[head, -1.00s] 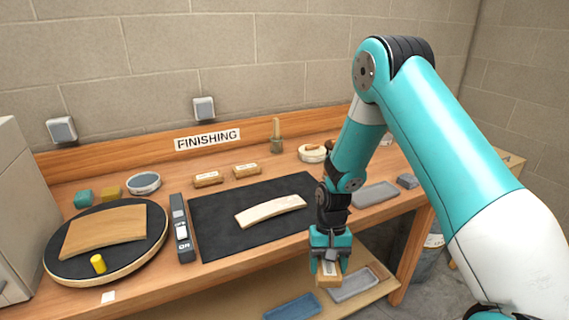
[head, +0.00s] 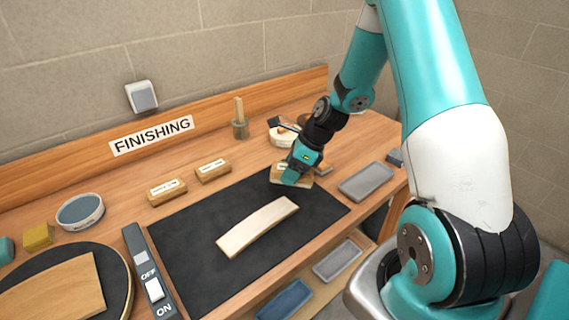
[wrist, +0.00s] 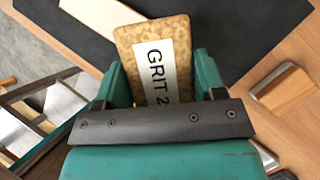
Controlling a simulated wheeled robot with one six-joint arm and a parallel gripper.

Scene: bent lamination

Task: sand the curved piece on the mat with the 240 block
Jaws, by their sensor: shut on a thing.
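The curved piece (head: 257,227), a pale bent wooden strip, lies on the black mat (head: 190,245). It also shows at the upper left of the wrist view (wrist: 100,14). My gripper (head: 298,172) is shut on a cork-coloured sanding block (wrist: 153,40) at the mat's back right corner. The block's white label reads "GRIT 2", with the rest hidden by my gripper. The block (head: 305,180) is apart from the curved piece, to its upper right in the head view. I cannot tell whether it touches the surface below.
Two labelled blocks (head: 166,192) (head: 212,170) stand behind the mat. A switch box (head: 148,275) and a round black turntable (head: 118,275) with a wooden panel are at left. A grey tray (head: 366,182) lies at right. The mat around the curved piece is clear.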

